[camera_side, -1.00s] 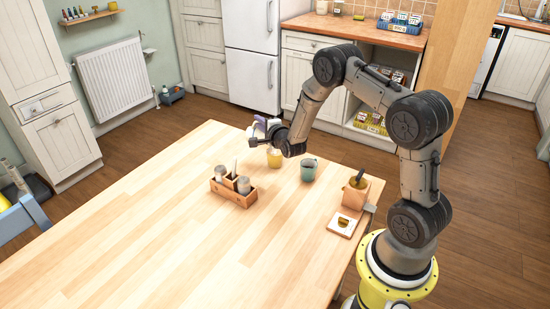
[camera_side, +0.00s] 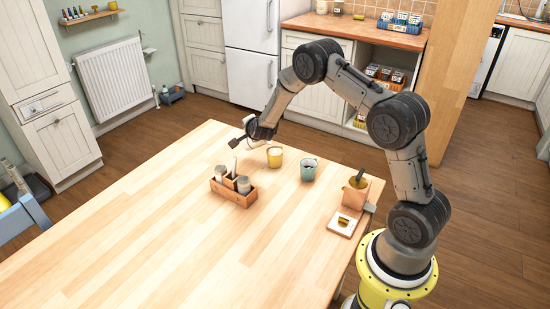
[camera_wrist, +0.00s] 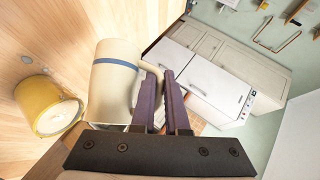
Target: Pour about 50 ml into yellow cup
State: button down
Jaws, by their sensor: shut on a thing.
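The yellow cup (camera_side: 275,157) stands upright on the table behind the wooden caddy. In the wrist view the cup (camera_wrist: 50,106) shows at the left, with a pale patch inside that may be liquid. A cream jug with a blue band (camera_wrist: 114,80) is beside my gripper's purple fingers (camera_wrist: 166,98), which are shut on its handle. The jug's contents are hidden. In the side view my gripper (camera_side: 237,142) is left of the yellow cup and above the table; the jug is mostly hidden there by my wrist.
A teal cup (camera_side: 308,170) stands right of the yellow cup. A wooden caddy with shakers (camera_side: 233,188) is in front. A wooden block with a dark utensil (camera_side: 355,192) and a small board (camera_side: 342,223) sit near the right edge. The table's left and front are clear.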

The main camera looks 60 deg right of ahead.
jog(key=shift+w+a+f+n+g+b, duration=0.15)
jog(key=shift+w+f+n+g, duration=0.15)
jog(key=shift+f+g, duration=0.25)
jog(key=shift+w+f+n+g+b, duration=0.1)
jog(key=shift+w+f+n+g, duration=0.25)
jog(key=shift+f+g, duration=0.15)
jog(key=shift+w+a+f+n+g+b, duration=0.15)
jog(key=shift+w+f+n+g, duration=0.15)
jog(key=shift+f+g, duration=0.25)
jog(key=shift+w+a+f+n+g+h+b, duration=0.15)
jog(key=shift+w+f+n+g, duration=0.15)
jog(key=shift+w+g, duration=0.3)
jog(key=shift+w+a+f+n+g+h+b, duration=0.1)
jog(key=shift+w+f+n+g+b, duration=0.1)
jog(key=shift+w+f+g, duration=0.35)
jog(key=shift+w+a+f+n+g+h+b, duration=0.15)
jog(key=shift+w+n+g, duration=0.1)
jog(key=shift+w+g, duration=0.35)
jog(key=shift+w+a+f+n+g+b, duration=0.15)
jog(key=shift+w+f+n+g+b, duration=0.25)
jog(key=shift+w+g, duration=0.2)
jog(key=shift+w+a+f+n+g+b, duration=0.15)
jog(key=shift+w+f+n+g+b, duration=0.1)
jog(key=shift+w+f+g, duration=0.25)
jog(key=shift+w, duration=0.1)
